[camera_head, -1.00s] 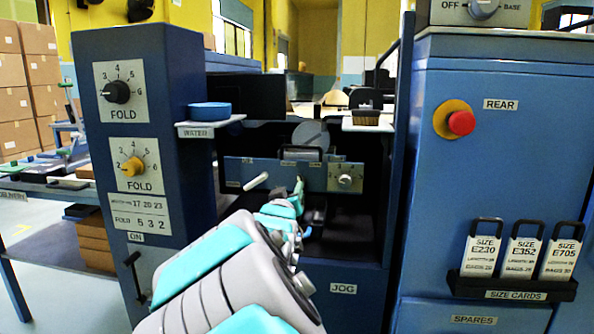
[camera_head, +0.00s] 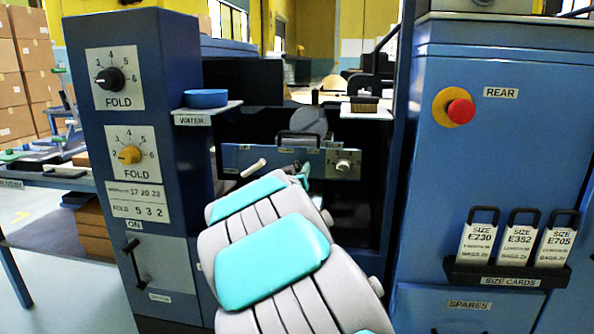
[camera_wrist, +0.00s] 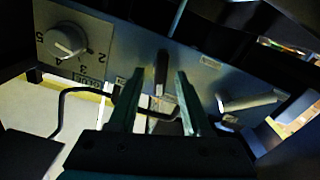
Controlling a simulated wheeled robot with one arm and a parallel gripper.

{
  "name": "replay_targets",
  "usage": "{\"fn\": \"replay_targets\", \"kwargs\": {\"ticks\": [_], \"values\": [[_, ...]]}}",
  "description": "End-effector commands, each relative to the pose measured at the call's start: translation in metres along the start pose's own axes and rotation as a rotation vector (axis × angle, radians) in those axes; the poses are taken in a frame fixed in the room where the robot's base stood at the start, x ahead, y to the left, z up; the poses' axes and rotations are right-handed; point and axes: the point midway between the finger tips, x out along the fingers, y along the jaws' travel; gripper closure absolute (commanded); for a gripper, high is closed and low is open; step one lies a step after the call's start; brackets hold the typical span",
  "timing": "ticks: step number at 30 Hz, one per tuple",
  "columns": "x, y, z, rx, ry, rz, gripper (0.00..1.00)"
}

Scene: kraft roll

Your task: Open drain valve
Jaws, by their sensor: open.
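A blue control panel (camera_head: 236,157) crosses the dark recess of the machine; it also shows in the wrist view (camera_wrist: 205,75). It carries a pale lever (camera_head: 253,169) and a dial (camera_head: 343,165). In the wrist view the pale lever (camera_wrist: 250,102) is to the right, the dial (camera_wrist: 63,41) to the left, and a small dark upright lever (camera_wrist: 161,72) stands between them. No readable label shows me which is the drain valve. My gripper (camera_wrist: 160,76) is open, its fingers on either side of the dark lever in the picture; I cannot tell whether they touch it.
A black bar handle (camera_head: 299,137) stands above the panel. A blue dish (camera_head: 206,98) sits on the water shelf to the left, and a brush (camera_head: 364,105) is on the right shelf. Cabinets flank the recess, with a red button (camera_head: 461,113) on the right one.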

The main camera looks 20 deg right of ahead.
Motion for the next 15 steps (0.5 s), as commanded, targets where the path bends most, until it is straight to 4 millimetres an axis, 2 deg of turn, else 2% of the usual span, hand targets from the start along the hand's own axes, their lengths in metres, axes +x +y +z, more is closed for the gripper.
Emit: {"fn": "replay_targets", "kwargs": {"ticks": [5, 15], "values": [[-0.0001, -0.0002, -0.0002, 0.000, 0.001, 0.000, 0.51], [-0.0002, -0.0004, -0.0004, 0.000, 0.001, -0.001, 0.88]]}}
